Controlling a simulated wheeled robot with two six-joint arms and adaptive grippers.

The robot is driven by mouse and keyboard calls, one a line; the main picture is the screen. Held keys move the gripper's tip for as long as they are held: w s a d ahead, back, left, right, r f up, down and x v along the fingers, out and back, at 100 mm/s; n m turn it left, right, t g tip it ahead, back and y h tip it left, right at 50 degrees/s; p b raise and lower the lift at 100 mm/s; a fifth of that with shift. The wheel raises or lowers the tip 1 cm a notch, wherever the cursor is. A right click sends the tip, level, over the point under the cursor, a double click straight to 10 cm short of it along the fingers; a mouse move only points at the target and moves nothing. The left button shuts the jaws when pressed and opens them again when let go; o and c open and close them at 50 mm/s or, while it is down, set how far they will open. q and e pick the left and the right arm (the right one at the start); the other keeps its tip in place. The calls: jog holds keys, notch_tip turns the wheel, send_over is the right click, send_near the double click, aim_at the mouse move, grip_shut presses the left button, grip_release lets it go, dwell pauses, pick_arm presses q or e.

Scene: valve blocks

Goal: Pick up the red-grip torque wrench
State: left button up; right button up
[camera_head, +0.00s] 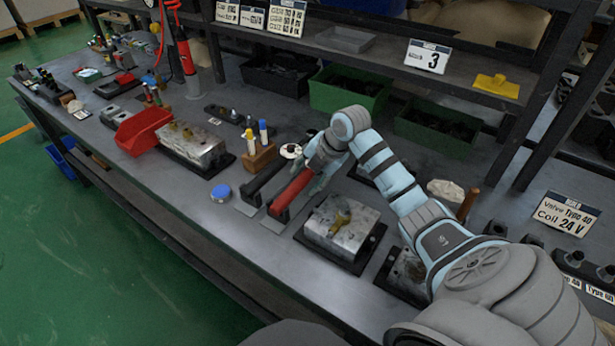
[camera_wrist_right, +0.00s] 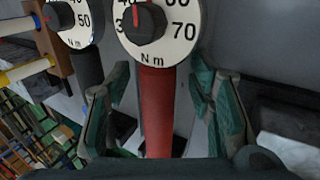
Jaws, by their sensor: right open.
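The red-grip torque wrench (camera_head: 290,194) lies on the grey bench beside a black-grip wrench (camera_head: 264,182). In the right wrist view its red grip (camera_wrist_right: 158,108) runs up the middle below a round white N m dial (camera_wrist_right: 172,35). My right gripper (camera_head: 312,176) is over the dial end of the red wrench. In the wrist view the fingers of my right gripper (camera_wrist_right: 160,112) are apart, one on each side of the red grip, with gaps showing. The black-grip wrench and its dial (camera_wrist_right: 72,22) are to the left there. My left gripper is not in view.
A metal valve block (camera_head: 340,226) sits just right of the wrenches. A wooden holder with markers (camera_head: 259,157) and a blue round item (camera_head: 220,193) are to the left. Bins (camera_head: 347,92) stand at the back under a shelf. Bare bench shows at front left.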

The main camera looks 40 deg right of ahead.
grip_shut()
jog(key=shift+r, duration=0.1)
jog(key=shift+r, duration=0.1)
